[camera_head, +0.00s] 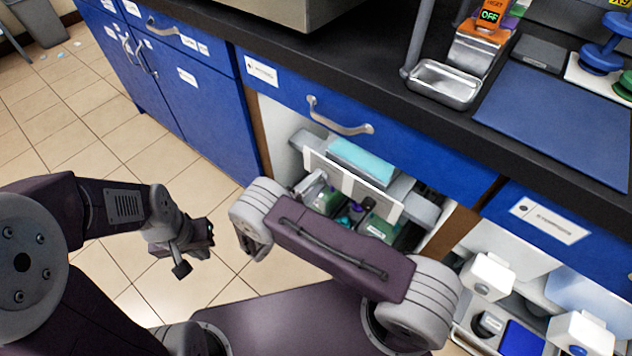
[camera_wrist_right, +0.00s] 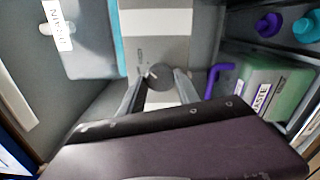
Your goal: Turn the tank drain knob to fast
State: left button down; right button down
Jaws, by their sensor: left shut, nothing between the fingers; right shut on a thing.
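The tank drain knob (camera_wrist_right: 160,75) is a small dark round knob on a grey panel inside the open cabinet bay, seen in the right wrist view. My right gripper (camera_wrist_right: 160,80) has its two fingers closed on the knob from either side. The knob's pointer and setting cannot be read. In the head view my right arm crosses the bay, and its fingers and the knob cannot be made out. My left gripper (camera_head: 195,252) is shut and empty above the tiled floor, away from the cabinet.
A green container with a WASTE label (camera_wrist_right: 268,88) and a purple tube (camera_wrist_right: 215,75) are right of the knob. A grey tank with a teal edge (camera_wrist_right: 85,40) is at left. The blue drawer (camera_head: 360,120) is above the bay.

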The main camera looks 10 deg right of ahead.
dwell(0.4)
jog(key=c, duration=0.9)
grip_release()
jog(key=shift+o, duration=0.2)
